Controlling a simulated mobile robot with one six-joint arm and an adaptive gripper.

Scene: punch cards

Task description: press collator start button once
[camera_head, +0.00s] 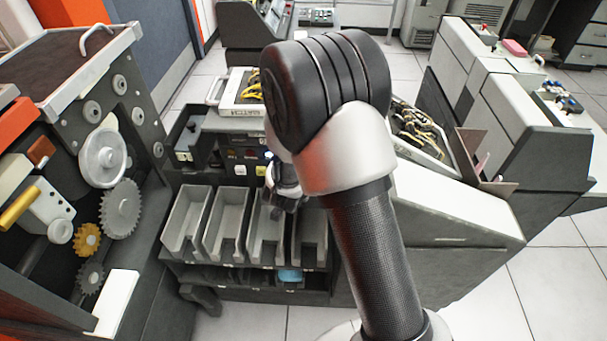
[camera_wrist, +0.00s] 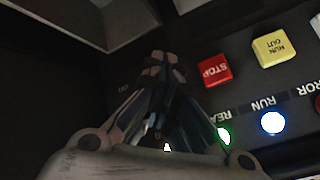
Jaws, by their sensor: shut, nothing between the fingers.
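The collator (camera_head: 445,200) stands in the middle of the head view, with its small dark button panel partly behind my arm. In the wrist view the panel appears turned upside down. It has a red STOP button (camera_wrist: 215,70) and a yellow RUN OUT button (camera_wrist: 271,48). No button marked START is visible; my fingers cover part of the panel. My gripper (camera_wrist: 165,62) is shut and empty, its tips left of the STOP button in the wrist view. In the head view my gripper (camera_head: 286,200) is in front of the panel. I cannot tell whether the tips touch it.
A lit green READY lamp (camera_wrist: 223,136) and a lit blue-white RUN lamp (camera_wrist: 271,122) sit by the buttons. Grey card pockets (camera_head: 226,225) lie below my gripper. An open machine with gears (camera_head: 121,208) stands at left. Another cabinet (camera_head: 535,135) stands at right.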

